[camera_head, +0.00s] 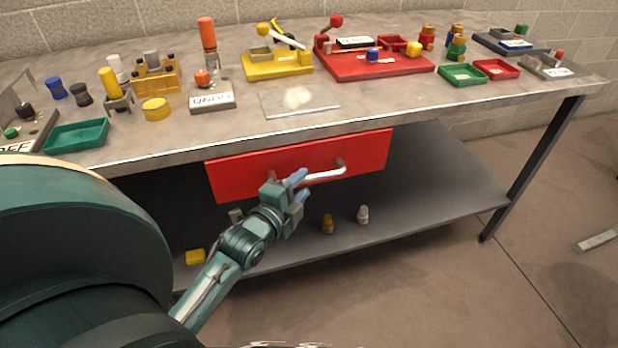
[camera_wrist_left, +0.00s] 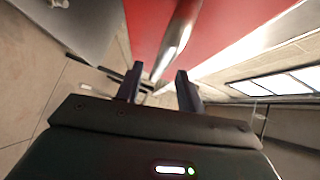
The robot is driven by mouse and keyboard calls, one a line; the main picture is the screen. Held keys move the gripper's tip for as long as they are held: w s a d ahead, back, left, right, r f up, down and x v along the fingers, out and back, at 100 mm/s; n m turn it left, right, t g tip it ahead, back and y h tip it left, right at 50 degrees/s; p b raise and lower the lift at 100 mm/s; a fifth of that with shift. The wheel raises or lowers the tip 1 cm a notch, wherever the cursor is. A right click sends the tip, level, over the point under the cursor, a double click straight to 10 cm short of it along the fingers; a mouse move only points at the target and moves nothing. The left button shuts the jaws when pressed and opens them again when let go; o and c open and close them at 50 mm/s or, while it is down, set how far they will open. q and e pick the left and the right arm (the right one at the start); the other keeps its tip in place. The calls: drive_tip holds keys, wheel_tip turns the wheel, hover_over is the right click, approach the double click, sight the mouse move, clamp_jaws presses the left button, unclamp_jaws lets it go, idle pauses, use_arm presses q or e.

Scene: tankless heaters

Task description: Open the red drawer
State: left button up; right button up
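The red drawer (camera_head: 235,176) hangs under the tabletop, and no inside of it shows in the head view. Its silver bar handle (camera_head: 328,174) runs along the front. My left gripper (camera_head: 299,187) is at the handle's left part. In the left wrist view the red drawer front (camera_wrist_left: 145,25) fills the top middle, and the handle (camera_wrist_left: 177,40) points down towards the space between the two fingers. My left gripper (camera_wrist_left: 158,75) is open there, its fingers apart. Whether they touch the handle I cannot tell. My right gripper is in neither view.
The metal tabletop (camera_head: 330,116) carries trays, coloured blocks and small stands. A lower shelf (camera_head: 430,190) holds small parts, including a yellow block (camera_head: 195,257), an amber piece (camera_head: 327,223) and a white piece (camera_head: 363,214). A table leg (camera_head: 530,170) stands at the right. The floor in front is open.

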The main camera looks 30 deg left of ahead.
sight(306, 181)
use_arm(q)
drive_tip(key=shift+w+a+f, duration=0.1)
drive_tip(key=shift+w+f, duration=0.1)
drive_tip(key=shift+w, duration=0.9)
drive_tip(key=shift+w+f, duration=0.15)
drive_tip(key=shift+w, duration=0.9)
drive_tip(key=shift+c, duration=0.2)
clamp_jaws()
